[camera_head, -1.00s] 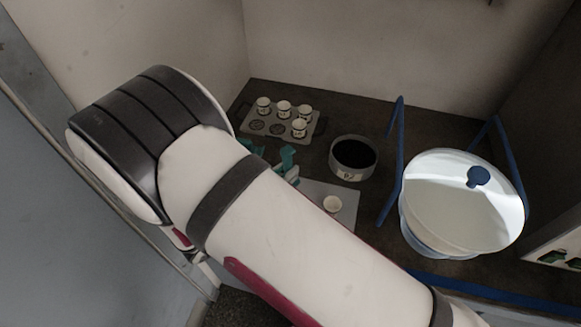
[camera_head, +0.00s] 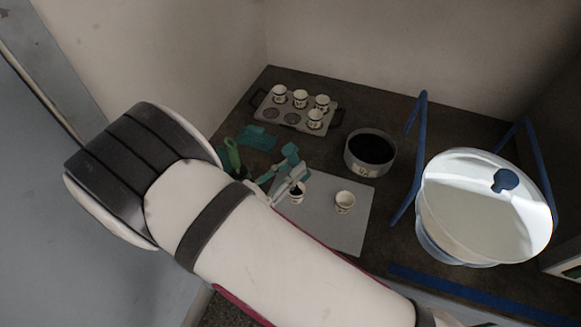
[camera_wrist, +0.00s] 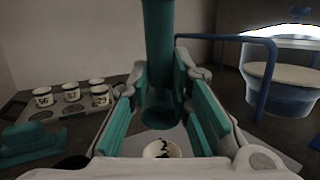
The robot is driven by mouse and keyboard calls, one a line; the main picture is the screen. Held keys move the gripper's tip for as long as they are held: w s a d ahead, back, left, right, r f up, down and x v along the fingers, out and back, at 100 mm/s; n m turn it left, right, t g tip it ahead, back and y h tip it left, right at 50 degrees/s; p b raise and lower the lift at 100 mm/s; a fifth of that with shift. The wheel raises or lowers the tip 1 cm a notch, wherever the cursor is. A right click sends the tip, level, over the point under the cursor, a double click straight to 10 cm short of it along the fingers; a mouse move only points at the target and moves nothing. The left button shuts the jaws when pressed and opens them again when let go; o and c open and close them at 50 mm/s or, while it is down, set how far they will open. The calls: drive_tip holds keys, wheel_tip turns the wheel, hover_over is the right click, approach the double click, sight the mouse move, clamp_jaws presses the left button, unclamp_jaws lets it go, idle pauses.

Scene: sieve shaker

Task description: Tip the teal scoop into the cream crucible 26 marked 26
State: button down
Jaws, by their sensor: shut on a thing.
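My gripper (camera_wrist: 163,100) is shut on the teal scoop (camera_wrist: 158,45), which stands steeply between the teal-padded fingers in the wrist view. Its lower end is just above a cream crucible (camera_wrist: 161,149) with dark material inside. In the head view my gripper (camera_head: 284,176) is partly behind my arm, over this crucible (camera_head: 297,195) on the grey mat (camera_head: 335,233). A second cream crucible (camera_head: 345,202) stands to its right on the mat. I cannot read the number on either, so I cannot tell which is 26.
A rack (camera_head: 270,114) with several numbered crucibles stands at the back left. A teal block (camera_head: 257,137) and a green handle (camera_head: 232,155) are left of the mat. A dark-filled round sieve (camera_head: 370,152) stands behind it.

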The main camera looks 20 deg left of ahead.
drive_tip(key=shift+w+d+r+g+y+p, duration=0.4)
drive_tip(key=shift+w+r+g+y+p, duration=0.25)
drive_tip(key=shift+g+p, duration=0.45)
drive_tip(key=shift+w+d+r+g+y+p, duration=0.15)
drive_tip(key=shift+w+d+g+y+p, duration=0.15)
drive_tip(key=shift+g, duration=0.3)
drive_tip(key=shift+w+a, duration=0.1)
drive_tip(key=shift+w+d+r+g+y+p, duration=0.35)
drive_tip(key=shift+w+g+y+p, duration=0.2)
drive_tip(key=shift+g, duration=0.35)
drive_tip(key=shift+w+d+r+g, duration=0.1)
drive_tip(key=shift+w+d+g, duration=0.1)
drive_tip(key=shift+w+g, duration=0.25)
drive_tip(key=shift+w+d+g+y, duration=0.1)
drive_tip(key=shift+w+g+y, duration=0.2)
drive_tip(key=shift+g+y, duration=0.35)
